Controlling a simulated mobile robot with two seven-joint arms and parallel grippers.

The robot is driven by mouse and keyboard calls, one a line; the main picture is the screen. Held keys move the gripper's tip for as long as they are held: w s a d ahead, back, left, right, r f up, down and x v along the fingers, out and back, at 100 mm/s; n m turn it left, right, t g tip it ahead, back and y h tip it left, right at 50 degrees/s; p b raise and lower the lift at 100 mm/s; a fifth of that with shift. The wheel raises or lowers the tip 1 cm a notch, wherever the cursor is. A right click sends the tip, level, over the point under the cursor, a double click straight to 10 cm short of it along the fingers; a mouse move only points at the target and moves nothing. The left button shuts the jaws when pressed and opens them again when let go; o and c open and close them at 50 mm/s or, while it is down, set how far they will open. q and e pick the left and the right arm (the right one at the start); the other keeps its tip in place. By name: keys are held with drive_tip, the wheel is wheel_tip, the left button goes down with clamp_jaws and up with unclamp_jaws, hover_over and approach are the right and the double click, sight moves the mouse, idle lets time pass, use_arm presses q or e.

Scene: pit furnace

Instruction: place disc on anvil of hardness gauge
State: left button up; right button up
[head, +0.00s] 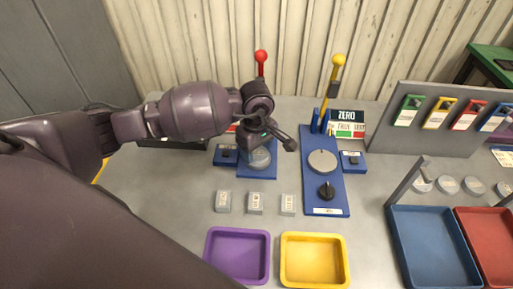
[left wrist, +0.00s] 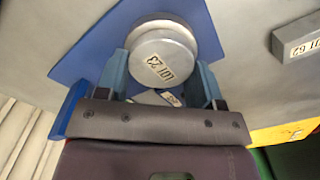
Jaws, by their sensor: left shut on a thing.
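My left gripper (head: 258,146) is above the left blue gauge base (head: 257,174), which has a red-knobbed lever (head: 261,58). In the left wrist view, the gripper's two fingers (left wrist: 160,82) are shut on a grey disc (left wrist: 163,62) labelled "LOT 23". The disc overlaps a round grey anvil (left wrist: 160,25) on the blue base. I cannot tell whether they touch. In the head view the gripper partly covers this spot. A second blue gauge (head: 308,188) with a yellow lever (head: 336,72) and a bare round plate (head: 322,162) stands to the right. My right gripper is not in view.
Several small labelled grey blocks (head: 255,203) lie in front of the gauges. A purple tray (head: 211,249) and a yellow tray (head: 343,262) are at the front. Blue (head: 397,245) and red (head: 463,232) trays stand at right, with several discs (head: 447,185) behind them.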

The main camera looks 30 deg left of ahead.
sight(256, 151)
use_arm(q)
drive_tip(key=shift+f, duration=0.15)
drive_tip(key=o, duration=1.2)
drive_tip(key=shift+c, duration=0.2)
drive_tip(key=shift+r, duration=0.2)
wheel_tip(256, 151, up, 12)
